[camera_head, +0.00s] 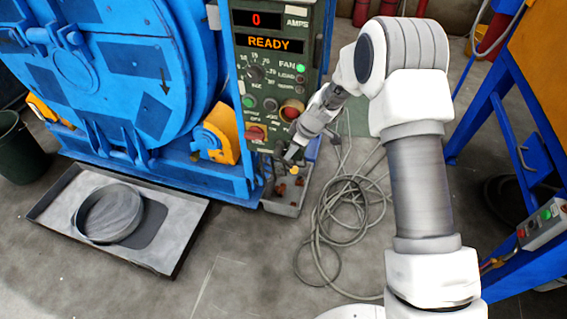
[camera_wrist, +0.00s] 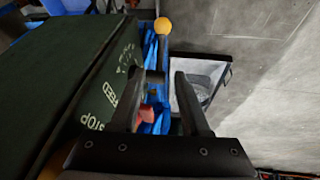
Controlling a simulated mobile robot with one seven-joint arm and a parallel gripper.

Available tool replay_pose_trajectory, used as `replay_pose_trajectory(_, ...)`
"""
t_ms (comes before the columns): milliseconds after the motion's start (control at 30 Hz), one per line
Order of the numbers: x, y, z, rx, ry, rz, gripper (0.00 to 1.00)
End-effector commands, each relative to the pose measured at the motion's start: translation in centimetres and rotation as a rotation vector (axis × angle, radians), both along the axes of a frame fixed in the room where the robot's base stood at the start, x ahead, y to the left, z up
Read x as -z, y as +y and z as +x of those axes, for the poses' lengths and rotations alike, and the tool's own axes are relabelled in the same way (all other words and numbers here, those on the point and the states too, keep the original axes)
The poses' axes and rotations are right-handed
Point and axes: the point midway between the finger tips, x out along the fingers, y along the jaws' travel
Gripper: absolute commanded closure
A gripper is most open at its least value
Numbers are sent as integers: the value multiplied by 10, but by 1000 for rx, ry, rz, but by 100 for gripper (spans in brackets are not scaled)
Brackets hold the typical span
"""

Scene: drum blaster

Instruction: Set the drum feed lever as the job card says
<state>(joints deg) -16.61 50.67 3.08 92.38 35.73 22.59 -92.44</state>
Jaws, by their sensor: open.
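The green control panel (camera_head: 272,60) shows 0 AMPS and READY in the head view. Its face also fills the left of the wrist view (camera_wrist: 75,85), with STOP lettering near the edge. A yellow-orange ball knob (camera_wrist: 164,26) appears beyond my fingertips, above a blue part; it may be the feed lever's knob, but I cannot be sure. My gripper (camera_wrist: 168,76) is open, its fingers pointing toward the knob with nothing seen held. In the head view my gripper (camera_head: 289,153) is beside the panel's lower right. I cannot make out a job card.
The blue drum machine (camera_head: 95,75) stands at left, with a floor tray (camera_head: 185,235) holding a round pan (camera_head: 108,213) before it. A small tray (camera_head: 290,205) lies under the panel. Loose cable (camera_head: 345,205) coils nearby. A blue frame (camera_head: 490,85) stands at right.

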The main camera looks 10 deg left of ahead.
Motion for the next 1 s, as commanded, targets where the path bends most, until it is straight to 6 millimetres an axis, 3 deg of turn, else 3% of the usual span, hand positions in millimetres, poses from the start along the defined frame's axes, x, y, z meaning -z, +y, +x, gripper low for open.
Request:
replay_pose_trajectory(33,15,5,2,-2,2,-2,54)
replay_pose_trajectory(200,48,17,9,-2,2,-1,54)
replay_pose_trajectory(400,75,27,16,0,0,-1,54)
replay_pose_trajectory(867,85,32,19,1,-1,-1,54)
replay_pose_trajectory(1000,84,32,19,1,1,-1,77)
